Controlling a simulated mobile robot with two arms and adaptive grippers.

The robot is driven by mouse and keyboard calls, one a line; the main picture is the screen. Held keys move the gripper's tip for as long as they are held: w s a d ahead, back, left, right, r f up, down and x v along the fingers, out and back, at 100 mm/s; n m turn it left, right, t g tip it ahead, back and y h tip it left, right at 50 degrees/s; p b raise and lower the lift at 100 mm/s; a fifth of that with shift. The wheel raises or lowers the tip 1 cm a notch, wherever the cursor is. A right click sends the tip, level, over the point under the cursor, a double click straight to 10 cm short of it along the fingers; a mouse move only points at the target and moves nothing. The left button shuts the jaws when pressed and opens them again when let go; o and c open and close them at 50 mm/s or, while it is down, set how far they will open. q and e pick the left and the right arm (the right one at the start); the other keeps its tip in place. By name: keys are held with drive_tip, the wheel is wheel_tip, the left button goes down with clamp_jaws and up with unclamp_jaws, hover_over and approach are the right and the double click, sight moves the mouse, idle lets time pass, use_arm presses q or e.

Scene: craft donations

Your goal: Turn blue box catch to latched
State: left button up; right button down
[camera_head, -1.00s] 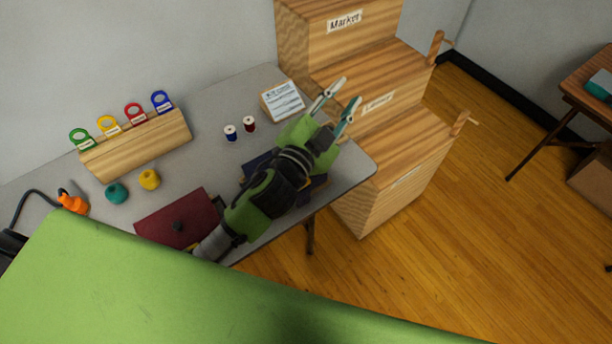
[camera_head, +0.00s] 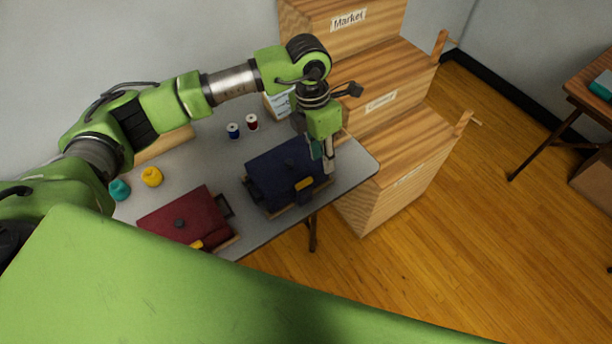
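The dark blue box (camera_head: 283,172) sits on the grey table near its right end. A yellow catch (camera_head: 305,184) shows on its front side, and I cannot tell its exact setting. My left gripper (camera_head: 322,164) points down at the right edge of the blue box, a little right of and behind the catch. Its fingers appear close together and nearly edge-on, so I cannot tell how far apart they are or whether they touch the box. My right gripper is not in view.
A dark red box (camera_head: 187,217) with its own yellow catch (camera_head: 197,244) sits to the left. Two thread spools (camera_head: 233,131) and two yarn balls (camera_head: 151,176) stand farther back. Stepped wooden cabinets (camera_head: 385,140) rise close to the right of the gripper.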

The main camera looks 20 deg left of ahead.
use_arm(q)
drive_tip(key=y, duration=0.2)
hover_over(306, 181)
wheel_tip(306, 181, down, 12)
drive_tip(key=p, duration=0.4)
drive_tip(key=shift+r, duration=0.1)
drive_tip(key=shift+f, duration=0.65)
clamp_jaws()
